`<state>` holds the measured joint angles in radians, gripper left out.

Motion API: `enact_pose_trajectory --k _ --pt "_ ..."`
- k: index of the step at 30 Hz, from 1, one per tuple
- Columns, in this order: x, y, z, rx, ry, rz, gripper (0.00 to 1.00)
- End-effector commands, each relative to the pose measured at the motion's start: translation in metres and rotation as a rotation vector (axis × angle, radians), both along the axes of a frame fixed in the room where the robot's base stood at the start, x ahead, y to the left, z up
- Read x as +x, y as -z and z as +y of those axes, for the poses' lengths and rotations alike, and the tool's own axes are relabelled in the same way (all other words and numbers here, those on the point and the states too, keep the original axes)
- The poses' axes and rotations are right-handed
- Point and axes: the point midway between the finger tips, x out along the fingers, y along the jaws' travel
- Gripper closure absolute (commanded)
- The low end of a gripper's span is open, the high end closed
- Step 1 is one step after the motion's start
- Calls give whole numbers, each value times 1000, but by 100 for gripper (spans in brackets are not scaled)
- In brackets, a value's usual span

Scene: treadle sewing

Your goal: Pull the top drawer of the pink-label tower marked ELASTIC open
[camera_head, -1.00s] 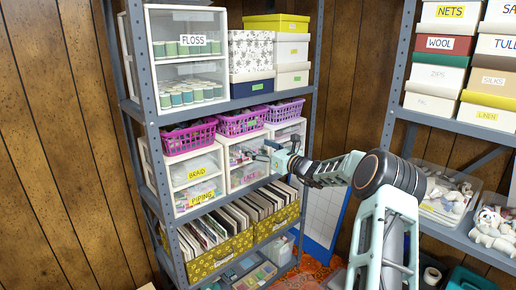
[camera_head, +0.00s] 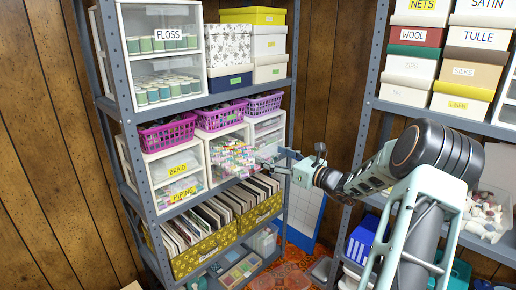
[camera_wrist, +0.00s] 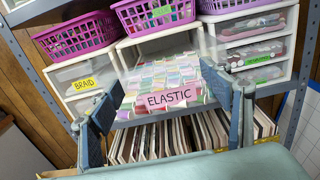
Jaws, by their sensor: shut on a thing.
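The pink-label ELASTIC drawer (camera_wrist: 170,99) is pulled well out of the middle white tower. Its pale, many-coloured contents show from above, and they also show in the head view (camera_head: 232,157). In the head view my gripper (camera_head: 270,164) is at the drawer's right front, at middle-shelf height. The middle tower's frame (camera_wrist: 158,42) stands behind. Its lower drawer is hidden by the open drawer and my gripper.
The BRAID tower (camera_head: 150,172) stands to the left and another white tower (camera_wrist: 262,28) to the right. Purple baskets (camera_head: 220,117) sit on top. Upright folders in yellow patterned boxes (camera_head: 205,247) fill the shelf below. The shelf post (camera_head: 300,80) is close on the right.

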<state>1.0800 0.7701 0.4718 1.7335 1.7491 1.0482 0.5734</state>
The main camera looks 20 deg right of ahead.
Motion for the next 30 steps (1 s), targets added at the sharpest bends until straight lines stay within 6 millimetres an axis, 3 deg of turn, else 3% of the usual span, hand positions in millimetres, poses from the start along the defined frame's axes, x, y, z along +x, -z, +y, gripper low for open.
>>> enact_pose_trajectory --k 7,8,10,30 --pt "-26 -1 -11 0 0 1 74" --pt "-27 -1 -11 0 0 0 98" --pt "-28 0 -11 -1 -1 0 100" --pt "-27 0 -11 0 0 0 27"
